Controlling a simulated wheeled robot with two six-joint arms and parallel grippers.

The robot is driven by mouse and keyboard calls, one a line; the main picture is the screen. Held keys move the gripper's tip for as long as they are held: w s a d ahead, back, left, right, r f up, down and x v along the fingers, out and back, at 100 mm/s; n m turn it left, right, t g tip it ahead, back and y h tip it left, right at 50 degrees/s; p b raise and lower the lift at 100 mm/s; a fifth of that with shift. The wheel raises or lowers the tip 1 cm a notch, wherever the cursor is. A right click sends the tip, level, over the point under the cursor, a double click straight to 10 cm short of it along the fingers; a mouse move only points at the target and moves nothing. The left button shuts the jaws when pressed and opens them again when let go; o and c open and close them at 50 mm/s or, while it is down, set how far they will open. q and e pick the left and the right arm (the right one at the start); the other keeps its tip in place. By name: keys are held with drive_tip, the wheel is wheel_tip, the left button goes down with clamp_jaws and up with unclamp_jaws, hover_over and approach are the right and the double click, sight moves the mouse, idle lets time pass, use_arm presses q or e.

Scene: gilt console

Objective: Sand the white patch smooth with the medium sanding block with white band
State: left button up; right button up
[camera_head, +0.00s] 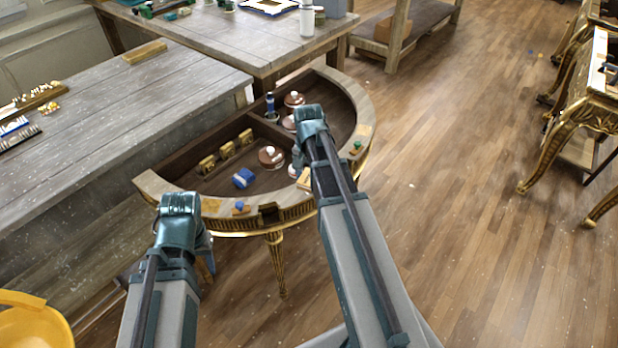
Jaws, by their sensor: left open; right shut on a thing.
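The gilt console (365,105) is half-round, with a pale rim and a dark sunken inside. My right gripper (300,172) points down at the console's front rim, right of its middle. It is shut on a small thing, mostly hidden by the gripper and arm. A pale tan block edge (305,179) shows beside the fingers; I cannot make out a white band on it. The white patch cannot be made out; the rim under my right gripper is covered. My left gripper (207,255) is open and empty, low in front of the console's left end.
Inside the console are several brass-coloured blocks (228,150), a blue item (243,178) and copper pots (270,157). A grey bench (120,110) stands left, another table (240,35) behind.

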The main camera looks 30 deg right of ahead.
drive_tip(key=shift+r+p, duration=2.15)
drive_tip(key=shift+r, duration=0.4)
wheel_tip(320, 180, up, 3)
drive_tip(key=p, duration=0.3)
drive_tip(key=shift+r, duration=0.1)
drive_tip(key=shift+w, duration=0.15)
